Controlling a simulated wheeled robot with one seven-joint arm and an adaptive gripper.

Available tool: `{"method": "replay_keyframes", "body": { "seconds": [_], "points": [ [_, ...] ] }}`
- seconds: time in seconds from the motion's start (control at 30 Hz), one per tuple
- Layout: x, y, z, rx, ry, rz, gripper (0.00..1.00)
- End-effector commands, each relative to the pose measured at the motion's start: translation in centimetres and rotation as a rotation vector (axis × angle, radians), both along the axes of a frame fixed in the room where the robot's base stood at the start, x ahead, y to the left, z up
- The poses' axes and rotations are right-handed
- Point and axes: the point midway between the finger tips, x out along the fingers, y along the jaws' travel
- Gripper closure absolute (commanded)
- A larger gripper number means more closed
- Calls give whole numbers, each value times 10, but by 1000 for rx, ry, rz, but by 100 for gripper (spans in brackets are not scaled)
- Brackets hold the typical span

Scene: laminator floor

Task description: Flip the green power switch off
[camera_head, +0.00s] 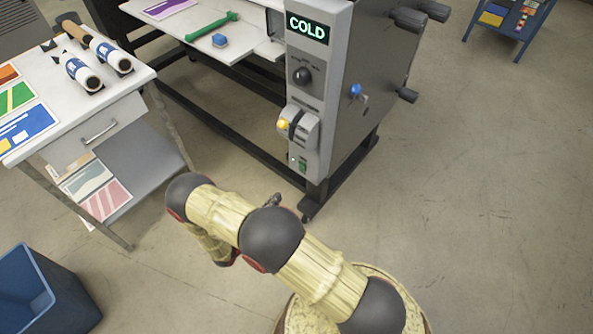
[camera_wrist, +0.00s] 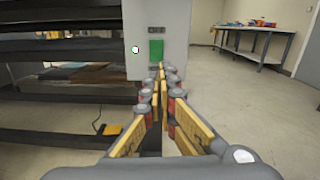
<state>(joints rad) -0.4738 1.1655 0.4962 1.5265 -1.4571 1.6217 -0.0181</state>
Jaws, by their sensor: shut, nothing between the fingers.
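The green power switch (camera_head: 302,166) is low on the front panel of the grey laminator (camera_head: 322,90). In the wrist view the switch (camera_wrist: 156,49) is a green rectangle on the pale panel, with a small white round light to its left. My gripper (camera_wrist: 161,72) is shut and empty, and its fingers point toward the panel. The fingertips appear just below the switch in the wrist view; I cannot tell whether they touch the panel. In the head view my arm hides most of the gripper. The laminator's display reads COLD.
A yellow button (camera_head: 283,124) and a black knob (camera_head: 302,76) sit above the switch. A white side table (camera_head: 110,104) with rolls and prints stands at left, and a blue bin (camera_head: 45,290) is at lower left. Floor to the right is clear.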

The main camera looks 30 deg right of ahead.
Motion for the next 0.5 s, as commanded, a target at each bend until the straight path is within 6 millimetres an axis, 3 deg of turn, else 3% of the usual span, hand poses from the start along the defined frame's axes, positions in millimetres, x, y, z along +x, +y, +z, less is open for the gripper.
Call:
{"method": "replay_keyframes", "body": {
  "seconds": [0.5],
  "points": [
    [3,9,5,-39,-84,-9,100]
  ]
}}
